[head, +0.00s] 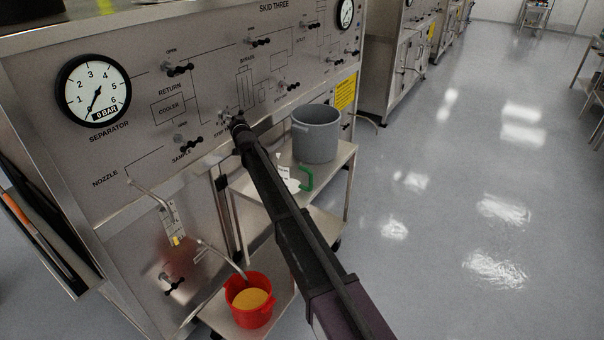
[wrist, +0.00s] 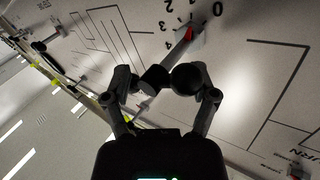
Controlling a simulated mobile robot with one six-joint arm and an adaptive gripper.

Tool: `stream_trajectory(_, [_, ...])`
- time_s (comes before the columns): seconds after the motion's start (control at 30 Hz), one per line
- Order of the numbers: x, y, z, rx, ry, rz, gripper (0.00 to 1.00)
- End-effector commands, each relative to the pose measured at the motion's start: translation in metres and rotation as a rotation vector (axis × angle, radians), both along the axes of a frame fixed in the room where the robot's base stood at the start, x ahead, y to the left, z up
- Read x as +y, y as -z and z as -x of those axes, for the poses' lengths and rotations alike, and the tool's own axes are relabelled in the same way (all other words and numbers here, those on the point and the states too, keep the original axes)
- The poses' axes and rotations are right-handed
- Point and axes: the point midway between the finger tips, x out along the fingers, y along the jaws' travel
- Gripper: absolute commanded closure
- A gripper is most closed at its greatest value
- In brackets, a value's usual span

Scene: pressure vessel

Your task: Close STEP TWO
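In the head view my gripper (head: 237,126) reaches the skid's front panel at a small valve (head: 224,117) beside a partly hidden label that seems to begin "STEP". In the wrist view a valve with a red mark (wrist: 188,36) sits by a printed number scale (wrist: 190,12). A grey lever (wrist: 176,54) runs from it toward my gripper (wrist: 170,79). The two dark fingertips are close together near the lever's end. I cannot tell whether they grip the lever or lie in front of it.
The separator gauge (head: 93,91) is at the panel's left. Sample (head: 188,143), return (head: 177,69) and bypass (head: 260,42) valves stick out nearby. A grey pot (head: 315,134) stands on a cart below. A red bucket (head: 249,302) with yellow contents sits lower. The floor at right is clear.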

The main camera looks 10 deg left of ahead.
Motion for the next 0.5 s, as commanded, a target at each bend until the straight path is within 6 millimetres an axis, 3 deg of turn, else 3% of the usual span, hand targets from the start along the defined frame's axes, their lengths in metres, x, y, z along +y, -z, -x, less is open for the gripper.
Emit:
stream_trajectory(0.3, [0.0, 0.0, 0.001, -0.027, 0.002, 0.009, 0.26])
stream_trajectory(0.5, [-0.017, 0.0, 0.027, -0.025, 0.002, 0.01, 0.26])
